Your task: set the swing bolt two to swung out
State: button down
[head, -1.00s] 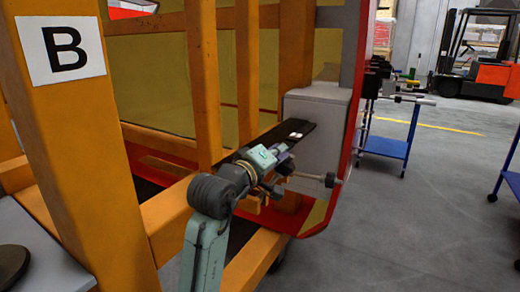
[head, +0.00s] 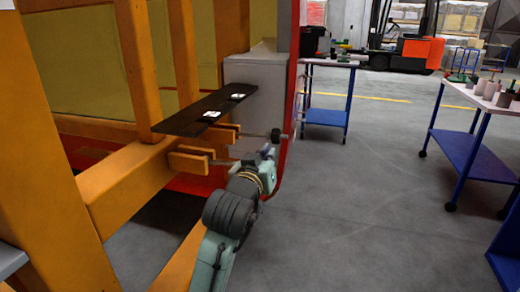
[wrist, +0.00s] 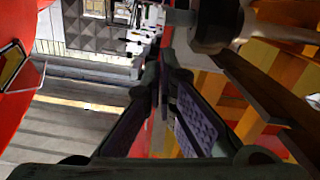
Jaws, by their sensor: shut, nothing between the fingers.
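Two swing bolts project to the right from orange brackets beside the crate's lower beam in the head view. The upper bolt (head: 276,136) is a thin rod with a dark knob, pointing right toward the red nosecone edge. A lower rod (head: 222,162) runs right from the lower bracket (head: 188,162); its far end is hidden behind my gripper. I cannot tell which is number two. My gripper (head: 268,154) is just below the upper knob. In the wrist view my gripper (wrist: 162,82) is shut and empty, with a dark bolt knob (wrist: 213,28) close beyond its tips.
A dark plate (head: 205,112) with two white labels lies above the brackets. A grey block (head: 262,85) and the red nosecone edge (head: 290,120) stand behind. Blue trolleys (head: 325,115) are farther right. Open floor (head: 365,190) lies right of the arm.

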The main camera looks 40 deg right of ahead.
jog(key=shift+s+d+f+b, duration=0.15)
jog(key=shift+f+b, duration=0.1)
jog(key=shift+f, duration=0.35)
jog(key=shift+s+f+b, duration=0.1)
jog(key=shift+f+b, duration=0.1)
jog(key=shift+f, duration=0.35)
jog(key=shift+f, duration=0.2)
jog(key=shift+s, duration=0.15)
